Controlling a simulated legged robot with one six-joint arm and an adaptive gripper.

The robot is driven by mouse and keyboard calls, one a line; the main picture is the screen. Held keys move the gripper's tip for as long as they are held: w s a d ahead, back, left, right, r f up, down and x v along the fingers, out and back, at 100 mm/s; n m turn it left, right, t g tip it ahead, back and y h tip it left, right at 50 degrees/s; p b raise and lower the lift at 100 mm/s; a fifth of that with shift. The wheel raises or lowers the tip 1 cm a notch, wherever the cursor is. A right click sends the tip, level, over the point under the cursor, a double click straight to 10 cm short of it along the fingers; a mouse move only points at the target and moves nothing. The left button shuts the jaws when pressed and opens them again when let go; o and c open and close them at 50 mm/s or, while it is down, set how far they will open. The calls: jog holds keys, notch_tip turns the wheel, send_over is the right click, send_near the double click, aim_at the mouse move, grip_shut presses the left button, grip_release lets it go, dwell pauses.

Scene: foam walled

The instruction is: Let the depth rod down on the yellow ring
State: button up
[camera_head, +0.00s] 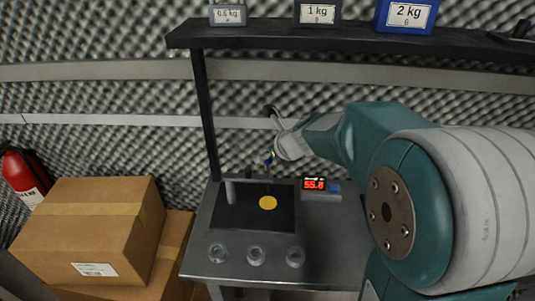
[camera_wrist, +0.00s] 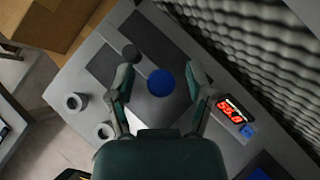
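The yellow ring (camera_head: 268,203) shows as a flat yellow disc on a black mat (camera_head: 228,217) on the grey bench. My gripper (camera_head: 269,160) is above and behind it in the head view. A small blue part shows at its fingertips. In the wrist view my gripper (camera_wrist: 160,80) has its two fingers spread wide. A round blue cap (camera_wrist: 160,82) lies between them, with a visible gap on each side. I cannot tell whether it is the depth rod's top. The yellow ring does not show in the wrist view.
A grey post (camera_head: 230,192) stands on the mat's left. A red-digit readout (camera_head: 314,185) is right of the mat. Cardboard boxes (camera_head: 90,230) stand at left. A shelf (camera_head: 270,35) with weights runs overhead.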

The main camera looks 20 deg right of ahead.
aim_at(268, 177)
jog(key=c, duration=0.7)
jog(key=shift+f, duration=2.85)
jog(key=shift+c, duration=0.2)
jog(key=o, duration=0.9)
jog(key=shift+c, duration=0.2)
jog(key=shift+s+d+r, duration=0.1)
jog(key=shift+r, duration=0.1)
jog(key=v, duration=1.1)
jog(key=shift+s, duration=0.25)
